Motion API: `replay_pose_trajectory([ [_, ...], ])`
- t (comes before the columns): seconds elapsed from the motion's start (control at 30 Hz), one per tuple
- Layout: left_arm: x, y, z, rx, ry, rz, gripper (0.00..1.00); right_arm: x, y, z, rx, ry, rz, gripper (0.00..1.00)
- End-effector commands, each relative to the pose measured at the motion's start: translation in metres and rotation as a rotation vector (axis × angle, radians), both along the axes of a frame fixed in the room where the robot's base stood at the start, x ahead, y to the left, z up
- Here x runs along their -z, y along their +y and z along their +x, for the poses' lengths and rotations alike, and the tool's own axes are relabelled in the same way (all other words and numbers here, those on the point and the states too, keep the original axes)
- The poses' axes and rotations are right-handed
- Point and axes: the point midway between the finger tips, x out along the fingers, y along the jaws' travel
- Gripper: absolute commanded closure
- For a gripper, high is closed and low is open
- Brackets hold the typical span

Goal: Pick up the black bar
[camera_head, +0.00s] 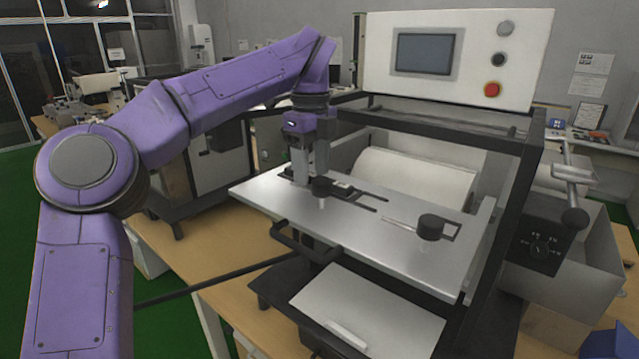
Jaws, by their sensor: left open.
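My left gripper (311,174) points down over the left part of a silver metal plate (265,194) on the test machine. Its fingers are apart, close behind a round black knob (321,187). Dark, flat pieces (362,194) lie around a slot in the plate, just right of the fingers; I cannot tell if one is the black bar. A black bar-shaped handle (301,246) shows at the plate's front edge, below the gripper and apart from it. Whether anything lies between the fingers is hidden. My right gripper is not in view.
A second black knob (431,227) stands on the plate's right part. The machine's black frame (515,205) rises at the right, under a white control panel (455,60) with a red button. A lower grey plate (365,310) is at the front. The wooden table (190,255) is bare at left.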

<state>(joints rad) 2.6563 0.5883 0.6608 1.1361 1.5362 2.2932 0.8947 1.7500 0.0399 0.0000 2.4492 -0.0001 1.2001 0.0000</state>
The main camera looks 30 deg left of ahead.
Motion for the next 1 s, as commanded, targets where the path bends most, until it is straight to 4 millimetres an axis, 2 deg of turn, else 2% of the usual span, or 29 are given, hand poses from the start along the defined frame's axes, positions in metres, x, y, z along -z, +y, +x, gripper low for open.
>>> replay_pose_trajectory([
  [0.17,0.001,0.001,0.0,-0.001,0.003,0.0,0.47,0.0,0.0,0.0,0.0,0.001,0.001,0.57],
  [0.33,0.001,0.001,0.0,-0.001,0.003,0.001,0.99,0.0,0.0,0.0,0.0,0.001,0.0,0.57],
  [0.67,-0.002,0.0,0.0,-0.001,0.004,0.002,1.0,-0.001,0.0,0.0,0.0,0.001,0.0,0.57],
  [0.77,-0.018,0.0,0.0,-0.003,0.003,0.003,1.0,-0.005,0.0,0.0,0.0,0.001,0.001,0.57],
  [1.0,-0.08,0.0,0.001,-0.004,0.002,0.004,1.0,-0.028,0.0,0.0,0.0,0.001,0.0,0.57],
])
